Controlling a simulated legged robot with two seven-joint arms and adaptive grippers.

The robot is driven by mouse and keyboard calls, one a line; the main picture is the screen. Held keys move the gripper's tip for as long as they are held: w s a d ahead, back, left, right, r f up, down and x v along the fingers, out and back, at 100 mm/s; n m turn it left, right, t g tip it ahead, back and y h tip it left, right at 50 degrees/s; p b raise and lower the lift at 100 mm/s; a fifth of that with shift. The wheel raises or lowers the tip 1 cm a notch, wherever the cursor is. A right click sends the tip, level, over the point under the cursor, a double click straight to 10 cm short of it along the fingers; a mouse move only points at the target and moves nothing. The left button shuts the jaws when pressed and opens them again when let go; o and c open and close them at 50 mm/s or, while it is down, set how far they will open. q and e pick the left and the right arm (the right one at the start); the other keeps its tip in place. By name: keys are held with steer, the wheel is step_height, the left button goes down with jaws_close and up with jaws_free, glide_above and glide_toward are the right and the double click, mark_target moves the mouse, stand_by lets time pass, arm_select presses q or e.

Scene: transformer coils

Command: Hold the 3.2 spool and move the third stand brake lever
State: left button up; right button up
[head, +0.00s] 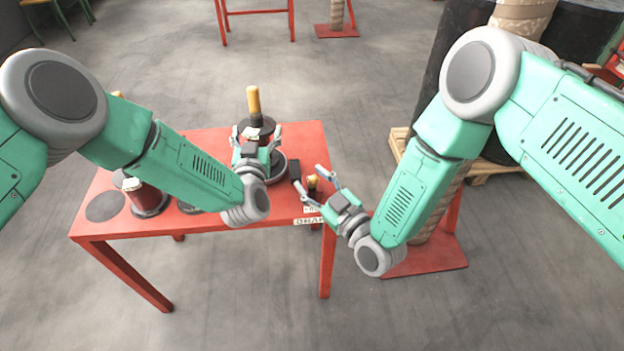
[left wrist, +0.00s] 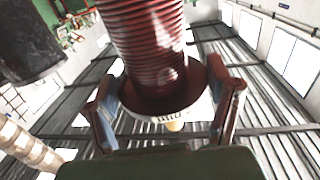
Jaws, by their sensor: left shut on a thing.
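The spool (head: 256,130), with a dark flange and a yellow post above it, stands at the back right of the red table. My left gripper (head: 257,136) is shut on it, one finger on each side. In the left wrist view the spool (left wrist: 150,45) shows red-brown winding and a dark flange between the fingers (left wrist: 165,110). A black lever-like part (head: 295,171) and a small yellow-and-black post (head: 312,184) are at the table's right edge. My right gripper (head: 311,184) is open, its fingers spread around the post. Contact is unclear. My left arm hides part of the table.
Another spool (head: 148,198) and a grey disc (head: 105,206) are on the left of the red table (head: 210,235). A red stand base (head: 425,262) with a wound column is on the floor at right, partly behind my right arm. A pallet (head: 480,171) lies beyond.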

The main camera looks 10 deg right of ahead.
arm_select(q)
steer(key=shift+d, duration=0.3)
arm_select(e)
steer(key=shift+d, duration=0.2)
jaws_close()
arm_select(q)
steer(key=shift+a, duration=0.1)
arm_select(e)
steer(key=shift+a, duration=0.1)
